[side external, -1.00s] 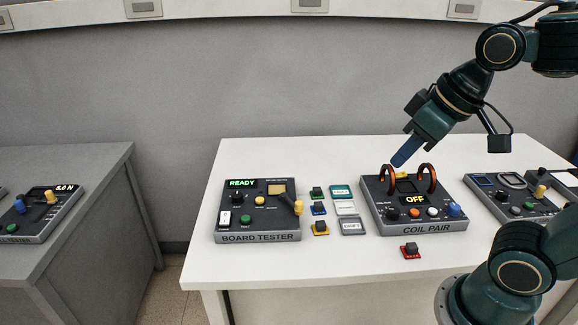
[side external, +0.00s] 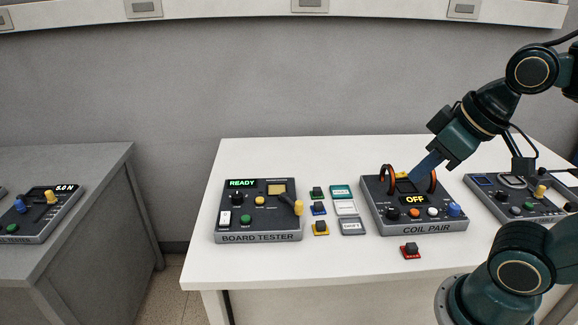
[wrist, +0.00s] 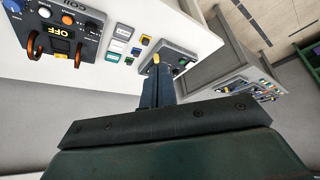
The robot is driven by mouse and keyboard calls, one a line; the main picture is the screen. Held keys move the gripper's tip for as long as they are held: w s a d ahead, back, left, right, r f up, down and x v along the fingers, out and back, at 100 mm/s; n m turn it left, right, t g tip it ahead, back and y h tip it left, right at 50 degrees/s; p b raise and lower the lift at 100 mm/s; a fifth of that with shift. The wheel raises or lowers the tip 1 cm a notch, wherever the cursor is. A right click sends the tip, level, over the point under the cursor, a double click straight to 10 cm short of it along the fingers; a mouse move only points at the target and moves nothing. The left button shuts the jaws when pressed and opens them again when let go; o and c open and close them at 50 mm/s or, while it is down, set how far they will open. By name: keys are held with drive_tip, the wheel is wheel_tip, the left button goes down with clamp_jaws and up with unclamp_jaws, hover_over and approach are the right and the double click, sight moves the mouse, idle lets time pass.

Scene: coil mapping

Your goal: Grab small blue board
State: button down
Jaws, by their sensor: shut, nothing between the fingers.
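The small blue board (side external: 318,208) lies on the white table between the board tester and the coil pair, in a short column with a green board (side external: 316,192) behind it and a yellow board (side external: 320,229) in front. It also shows small in the wrist view (wrist: 136,51). My gripper (side external: 414,177) is shut and empty. In the side view its tips appear by the right coil ring, well right of the blue board; I cannot tell their exact height above the coil pair.
The coil pair (side external: 430,227), with two upright rings, reads OFF. The board tester (side external: 258,238) reads READY. Labelled trays (side external: 346,208) lie right of the boards. A red board (side external: 411,251) lies in front. Another device (side external: 515,212) stands at right.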

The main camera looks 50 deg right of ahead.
drive_tip(key=c, duration=1.1)
unclamp_jaws()
drive_tip(key=shift+w, duration=0.1)
drive_tip(key=n+t+h, duration=0.2)
drive_tip(key=n+h, duration=0.8)
drive_tip(key=n, duration=0.9)
hover_over(319, 206)
drive_tip(key=s, duration=0.6)
wheel_tip(319, 206, down, 22)
drive_tip(key=a+f+n+t, duration=0.1)
drive_tip(key=f+n, duration=0.1)
drive_tip(key=n, duration=0.1)
drive_tip(key=a+f+n+t+y, duration=0.1)
drive_tip(key=f+n, duration=0.1)
drive_tip(key=n, duration=0.1)
drive_tip(key=w+a+f+n+t, duration=0.1)
drive_tip(key=f+n, duration=0.2)
drive_tip(key=shift+a, duration=0.35)
drive_tip(key=shift+w+d+f+y, duration=0.3)
drive_tip(key=shift+w+d, duration=0.15)
drive_tip(key=shift+w, duration=0.2)
